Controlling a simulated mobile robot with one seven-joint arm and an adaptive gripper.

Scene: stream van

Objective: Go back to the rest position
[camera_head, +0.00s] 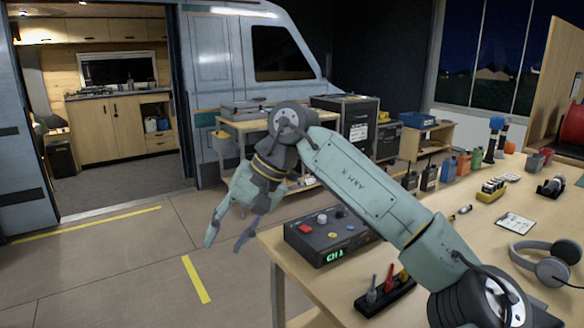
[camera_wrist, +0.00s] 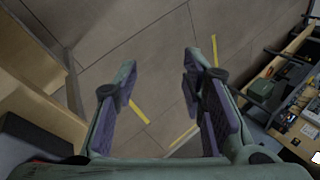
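My gripper (camera_head: 228,230) hangs at the end of my arm, left of the wooden worktable (camera_head: 272,240) and above the open floor. Its fingers point down and are spread apart with nothing between them. In the wrist view my gripper (camera_wrist: 163,105) also shows open, with bare floor and yellow tape between and beyond the fingers. My arm reaches from the lower right over the table to the left. No object is in my grasp.
A control box (camera_head: 330,232) with a green display sits by the table's left edge. Headphones (camera_head: 548,262), a clipboard (camera_head: 515,222) and several radios stand or lie on the table. A bench (camera_head: 240,127) and a van (camera_head: 215,60) stand behind. The floor (camera_head: 110,265) at left is clear.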

